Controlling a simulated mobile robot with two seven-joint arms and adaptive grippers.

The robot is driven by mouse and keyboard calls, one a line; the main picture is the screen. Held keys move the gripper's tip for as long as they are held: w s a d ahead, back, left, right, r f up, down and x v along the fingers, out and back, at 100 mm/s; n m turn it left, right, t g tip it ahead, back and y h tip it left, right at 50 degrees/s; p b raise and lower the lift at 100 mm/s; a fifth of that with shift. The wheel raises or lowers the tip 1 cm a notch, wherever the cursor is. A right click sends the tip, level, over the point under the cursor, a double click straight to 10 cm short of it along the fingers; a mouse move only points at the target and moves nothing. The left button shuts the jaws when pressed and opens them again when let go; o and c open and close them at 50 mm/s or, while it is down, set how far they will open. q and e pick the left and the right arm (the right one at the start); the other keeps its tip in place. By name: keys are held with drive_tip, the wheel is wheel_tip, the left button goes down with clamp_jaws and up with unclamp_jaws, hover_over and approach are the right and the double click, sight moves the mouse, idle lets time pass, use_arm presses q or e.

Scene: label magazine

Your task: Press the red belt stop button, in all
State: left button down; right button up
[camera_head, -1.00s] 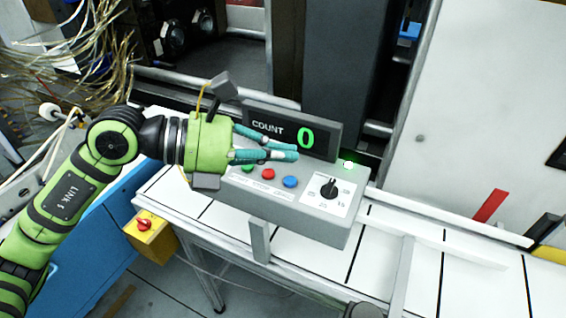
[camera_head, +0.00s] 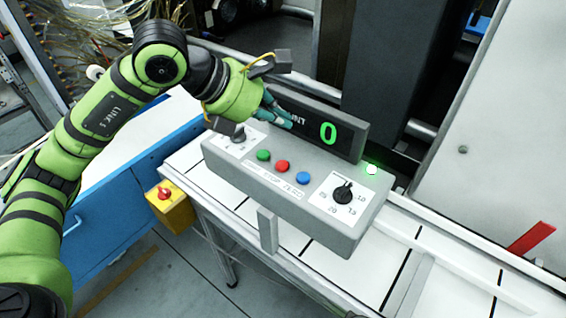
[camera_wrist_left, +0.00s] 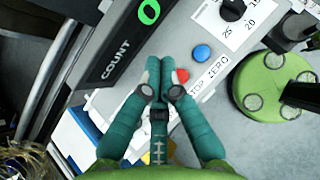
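The red button (camera_head: 282,166) sits on the sloped top of the grey control box (camera_head: 240,165), between a green button (camera_head: 263,155) and a blue button (camera_head: 303,178). In the left wrist view the red button (camera_wrist_left: 182,76) shows just right of my fingertips. My left gripper (camera_head: 290,124) is above the back of the box, in front of the count display (camera_head: 330,130). Its teal fingers (camera_wrist_left: 160,66) are together and hold nothing. From these views I cannot tell its exact height over the box. My right gripper is not in view.
A black dial (camera_head: 343,192) is right of the buttons, and another dial (camera_head: 238,134) is at the left. The display reads 0. A green light (camera_head: 371,169) glows beside it. A yellow box with a red knob (camera_head: 165,194) hangs lower left. The white belt (camera_head: 375,255) runs below.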

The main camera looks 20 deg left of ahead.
use_arm(q)
drive_tip(key=f, duration=0.1)
drive_tip(key=b, duration=0.5)
hover_over(279, 167)
wheel_tip(279, 167, down, 6)
drive_tip(key=shift+f, duration=0.1)
drive_tip(key=shift+f+b, duration=0.45)
drive_tip(key=shift+f, duration=0.15)
drive_tip(key=shift+r, duration=0.1)
idle(0.4)
drive_tip(key=shift+f+b, duration=0.45)
drive_tip(key=shift+b, duration=0.1)
